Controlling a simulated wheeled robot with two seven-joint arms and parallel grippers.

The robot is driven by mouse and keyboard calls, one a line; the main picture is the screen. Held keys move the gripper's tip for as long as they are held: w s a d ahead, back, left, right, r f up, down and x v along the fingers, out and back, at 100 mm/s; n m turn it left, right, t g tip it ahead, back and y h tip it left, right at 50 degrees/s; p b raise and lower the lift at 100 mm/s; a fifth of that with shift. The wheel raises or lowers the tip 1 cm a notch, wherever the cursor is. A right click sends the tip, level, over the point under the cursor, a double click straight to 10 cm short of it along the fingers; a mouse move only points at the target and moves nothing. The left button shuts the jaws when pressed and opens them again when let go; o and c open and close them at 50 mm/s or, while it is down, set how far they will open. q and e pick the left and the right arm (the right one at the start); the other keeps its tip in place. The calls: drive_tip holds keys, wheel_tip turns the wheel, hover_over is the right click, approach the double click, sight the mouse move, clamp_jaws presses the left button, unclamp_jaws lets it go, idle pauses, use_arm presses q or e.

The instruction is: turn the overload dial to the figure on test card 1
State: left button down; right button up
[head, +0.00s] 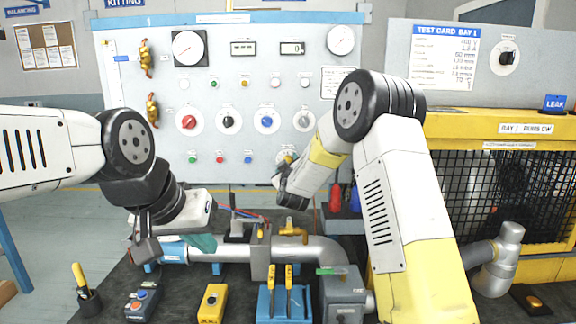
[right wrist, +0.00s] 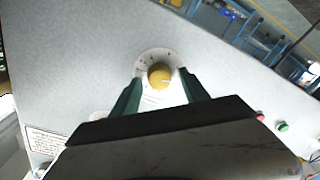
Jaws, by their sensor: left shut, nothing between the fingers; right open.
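The yellow dial (right wrist: 160,75) with a white scale ring is on the grey panel in the right wrist view. It also shows partly behind my right arm in the head view (head: 286,157). My right gripper (right wrist: 161,80) is open, with one green finger on each side of the dial; I cannot tell whether they touch it. The test card (head: 445,56) is at the upper right, headed "TEST CARD BAY 1", with several lines of small figures. My left gripper (head: 203,243) is shut and empty above the bench, left of the panel's middle.
The panel (head: 130,110) carries other knobs, including a red (head: 189,122) and a blue one (head: 266,122), plus buttons and gauges. Below are a pipe (head: 225,252), a yellow box (head: 212,303) and a blue tool holder (head: 283,303). A yellow mesh cage (head: 520,128) stands right.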

drive_tip(key=shift+c, duration=0.2)
clamp_jaws()
drive_tip(key=shift+m, duration=0.4)
drive_tip(key=shift+f+m+t+h, duration=0.1)
drive_tip(key=shift+m+t+h, duration=0.25)
drive_tip(key=shift+m, duration=7.45)
